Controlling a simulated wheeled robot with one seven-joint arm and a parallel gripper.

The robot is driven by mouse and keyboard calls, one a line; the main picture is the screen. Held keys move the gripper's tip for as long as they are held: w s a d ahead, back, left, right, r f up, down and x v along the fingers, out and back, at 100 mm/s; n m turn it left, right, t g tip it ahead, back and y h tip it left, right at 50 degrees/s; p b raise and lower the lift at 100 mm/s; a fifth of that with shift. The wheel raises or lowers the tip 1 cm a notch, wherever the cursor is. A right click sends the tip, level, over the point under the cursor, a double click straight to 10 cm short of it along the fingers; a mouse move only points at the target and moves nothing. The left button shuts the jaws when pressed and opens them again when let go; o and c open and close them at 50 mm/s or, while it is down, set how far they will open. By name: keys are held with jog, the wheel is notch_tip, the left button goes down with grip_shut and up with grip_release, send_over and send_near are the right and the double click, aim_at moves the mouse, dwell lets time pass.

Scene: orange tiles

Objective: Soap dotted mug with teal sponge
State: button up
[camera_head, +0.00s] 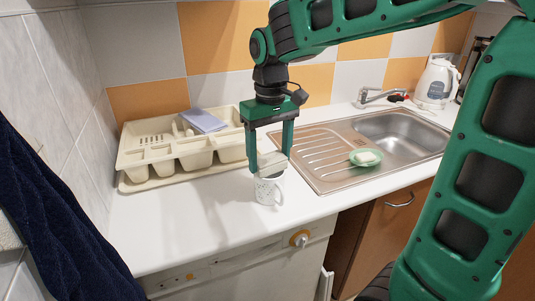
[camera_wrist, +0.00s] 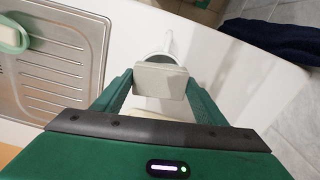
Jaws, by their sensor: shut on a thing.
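The white mug (camera_head: 267,191) with small dark dots stands upright on the white counter near its front edge, handle to the right. My gripper (camera_head: 270,164) is directly above it, pointing down, shut on a pale grey-beige block (camera_head: 271,161), which looks like a sponge rather than clearly teal. In the wrist view the block (camera_wrist: 159,80) spans between both fingers and covers part of the mug (camera_wrist: 157,57), whose rim and handle show beyond it. The block is at or just above the rim; I cannot tell if they touch. No soap shows on the mug.
A green dish (camera_head: 366,157) with a pale piece in it sits on the steel drainboard (camera_head: 318,171), left of the sink basin (camera_head: 405,136). A beige cutlery tray (camera_head: 160,177) stands at back left. A kettle (camera_head: 436,84) is at back right. Counter left of the mug is clear.

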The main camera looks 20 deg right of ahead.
jog(key=shift+s, duration=0.35)
jog(key=shift+r, duration=3.55)
